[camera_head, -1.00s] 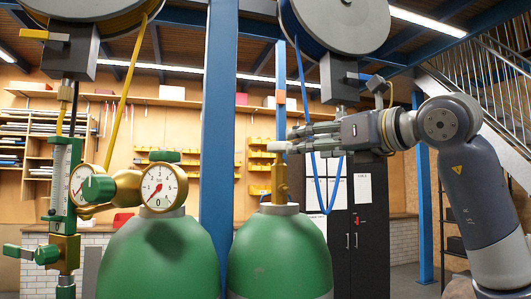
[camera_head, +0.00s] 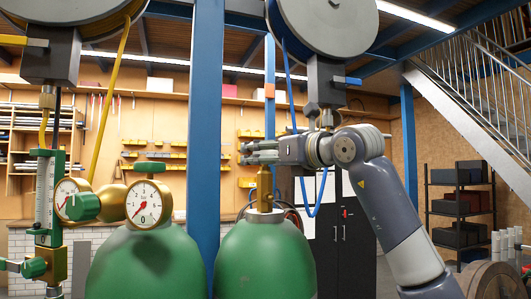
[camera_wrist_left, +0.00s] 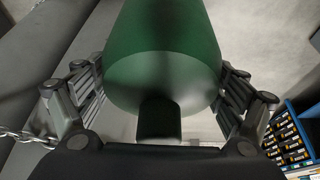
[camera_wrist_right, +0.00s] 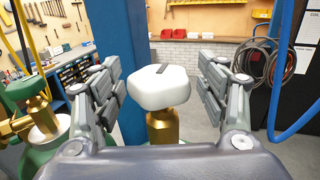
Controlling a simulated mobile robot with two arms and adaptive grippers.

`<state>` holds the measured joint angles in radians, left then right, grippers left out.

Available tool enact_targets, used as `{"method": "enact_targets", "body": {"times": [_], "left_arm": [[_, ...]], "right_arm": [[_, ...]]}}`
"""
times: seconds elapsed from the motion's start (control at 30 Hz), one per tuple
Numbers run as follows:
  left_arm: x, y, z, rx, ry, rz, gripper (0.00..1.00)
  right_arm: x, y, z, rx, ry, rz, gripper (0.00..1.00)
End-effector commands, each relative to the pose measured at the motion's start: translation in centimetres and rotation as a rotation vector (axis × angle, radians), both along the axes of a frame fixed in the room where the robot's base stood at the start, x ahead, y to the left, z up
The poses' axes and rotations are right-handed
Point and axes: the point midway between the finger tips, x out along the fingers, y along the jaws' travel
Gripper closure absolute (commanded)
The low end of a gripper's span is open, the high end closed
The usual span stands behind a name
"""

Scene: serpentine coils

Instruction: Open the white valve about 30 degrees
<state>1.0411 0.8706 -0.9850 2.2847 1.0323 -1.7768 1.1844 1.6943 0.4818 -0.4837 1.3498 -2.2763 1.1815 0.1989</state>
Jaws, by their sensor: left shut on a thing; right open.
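A blue post (camera_head: 206,150) stands close left of the right cylinder. Pressure gauges (camera_head: 148,205) and a second green cylinder (camera_head: 145,265) are further left. A blue hose (camera_head: 311,195) hangs behind my right gripper. A hose reel (camera_head: 322,25) is overhead.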

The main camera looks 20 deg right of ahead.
Motion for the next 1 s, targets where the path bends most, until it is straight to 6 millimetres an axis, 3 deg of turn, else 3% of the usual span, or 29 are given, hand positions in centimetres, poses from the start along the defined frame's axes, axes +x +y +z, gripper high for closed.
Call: {"method": "enact_targets", "body": {"times": [0.13,0.33,0.37,0.67,1.0], "left_arm": [[0.0,0.0,0.1,0.000,-0.002,0.000,0.49],[0.0,0.0,0.1,0.000,-0.002,0.001,0.49],[0.0,0.0,0.1,0.000,-0.003,0.000,0.49],[0.1,0.0,0.6,-0.001,-0.003,0.000,0.49],[0.1,0.0,4.1,-0.001,-0.003,0.001,0.49]], "right_arm": [[0.0,0.0,0.0,0.000,0.000,0.000,0.32],[0.0,0.0,0.0,0.000,0.000,0.000,0.76],[0.0,0.0,0.0,0.000,0.000,0.000,0.77],[0.0,-0.1,0.1,0.000,0.001,0.024,0.77],[0.1,-0.3,0.6,0.004,0.002,0.207,0.77]]}}
